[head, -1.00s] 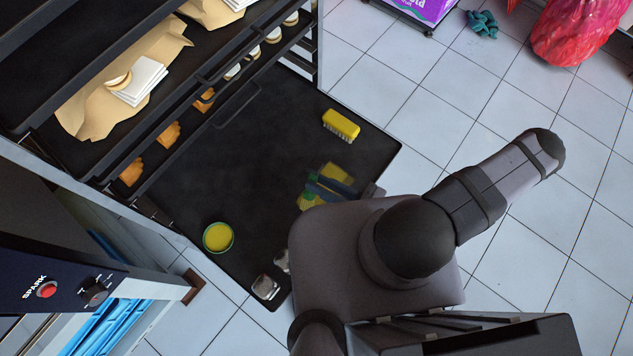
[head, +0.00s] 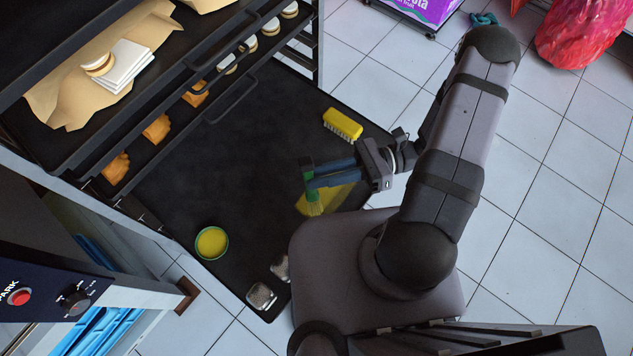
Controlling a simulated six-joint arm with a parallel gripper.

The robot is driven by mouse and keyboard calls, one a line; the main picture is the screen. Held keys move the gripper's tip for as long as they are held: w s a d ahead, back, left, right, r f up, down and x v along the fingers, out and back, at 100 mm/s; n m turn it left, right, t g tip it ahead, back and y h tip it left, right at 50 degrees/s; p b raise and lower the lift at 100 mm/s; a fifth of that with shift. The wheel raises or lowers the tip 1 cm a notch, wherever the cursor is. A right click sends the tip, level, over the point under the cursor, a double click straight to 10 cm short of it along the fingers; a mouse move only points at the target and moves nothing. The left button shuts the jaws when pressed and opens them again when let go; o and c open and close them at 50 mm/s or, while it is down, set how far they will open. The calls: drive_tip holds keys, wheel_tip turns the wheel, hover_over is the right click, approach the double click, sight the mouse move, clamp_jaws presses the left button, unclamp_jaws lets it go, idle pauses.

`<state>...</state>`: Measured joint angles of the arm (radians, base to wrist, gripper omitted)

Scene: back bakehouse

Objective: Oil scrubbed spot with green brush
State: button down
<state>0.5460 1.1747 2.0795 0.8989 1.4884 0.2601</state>
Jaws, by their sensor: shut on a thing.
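My gripper (head: 312,174) has blue fingers shut on the green brush (head: 309,167). A small green-rimmed bowl of yellow oil (head: 212,243) stands at the tray's lower left, apart from the brush. No separately marked scrubbed spot can be made out.
A yellow scrubbing brush (head: 343,123) lies near the tray's right edge. Two metallic shakers or tins (head: 261,296) stand at the front edge. A rack (head: 170,75) with baked goods and paper is at the upper left. The tray's middle is bare.

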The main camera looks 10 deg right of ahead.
sight(315, 206)
drive_tip(key=r, duration=0.1)
drive_tip(key=s+r+g, duration=0.1)
drive_tip(key=shift+s+d+r+n, duration=0.1)
drive_tip(key=shift+s+r+n, duration=0.15)
drive_tip(key=shift+r+n, duration=0.05)
drive_tip(key=shift+f, duration=0.15)
wheel_tip(315, 206, down, 5)
drive_tip(key=b, duration=0.5)
drive_tip(key=shift+s, duration=0.1)
